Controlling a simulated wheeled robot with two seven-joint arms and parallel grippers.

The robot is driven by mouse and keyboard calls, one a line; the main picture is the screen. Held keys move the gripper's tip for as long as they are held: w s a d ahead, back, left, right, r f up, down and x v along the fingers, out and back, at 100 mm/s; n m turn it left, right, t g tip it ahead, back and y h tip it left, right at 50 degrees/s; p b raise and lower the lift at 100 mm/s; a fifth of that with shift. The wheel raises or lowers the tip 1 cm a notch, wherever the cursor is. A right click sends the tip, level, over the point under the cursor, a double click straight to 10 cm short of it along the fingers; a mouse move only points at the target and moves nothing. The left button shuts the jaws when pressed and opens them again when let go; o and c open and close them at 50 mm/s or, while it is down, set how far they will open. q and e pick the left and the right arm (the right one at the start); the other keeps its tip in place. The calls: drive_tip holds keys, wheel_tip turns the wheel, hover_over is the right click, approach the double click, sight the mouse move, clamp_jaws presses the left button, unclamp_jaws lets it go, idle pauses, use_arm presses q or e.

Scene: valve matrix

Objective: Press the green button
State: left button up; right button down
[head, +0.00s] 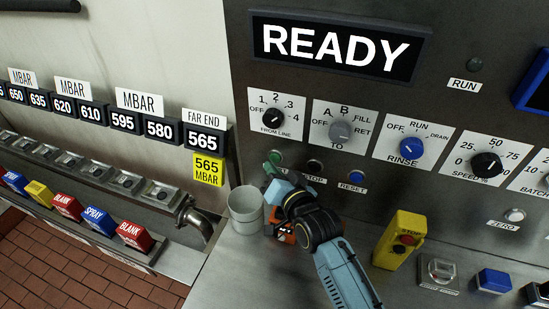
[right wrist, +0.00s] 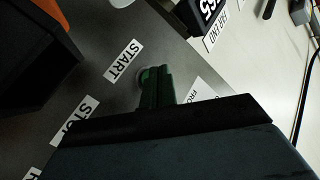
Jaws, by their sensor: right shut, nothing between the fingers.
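In the right wrist view, the shut fingers (right wrist: 158,88) point at the panel beside the START label (right wrist: 123,61). My left gripper is not in view.
A black button with a STOP label (head: 313,180) and a blue RESET button (head: 356,177) sit to the right. A grey cup (head: 245,212) stands left of my gripper, and a yellow stop box (head: 400,240) stands to its right. The display (head: 335,45) reads READY.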

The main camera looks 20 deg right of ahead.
drive_tip(key=shift+w+d, duration=0.1)
idle(0.3)
drive_tip(key=shift+w+d, duration=0.15)
drive_tip(key=shift+w, duration=0.1)
drive_tip(key=shift+w+d+p, duration=0.25)
drive_tip(key=shift+w+p, duration=0.1)
idle(0.8)
drive_tip(key=shift+s+a, duration=0.1)
drive_tip(key=shift+s+a+p, duration=0.4)
drive_tip(key=shift+s+p, duration=0.15)
drive_tip(key=shift+s, duration=0.05)
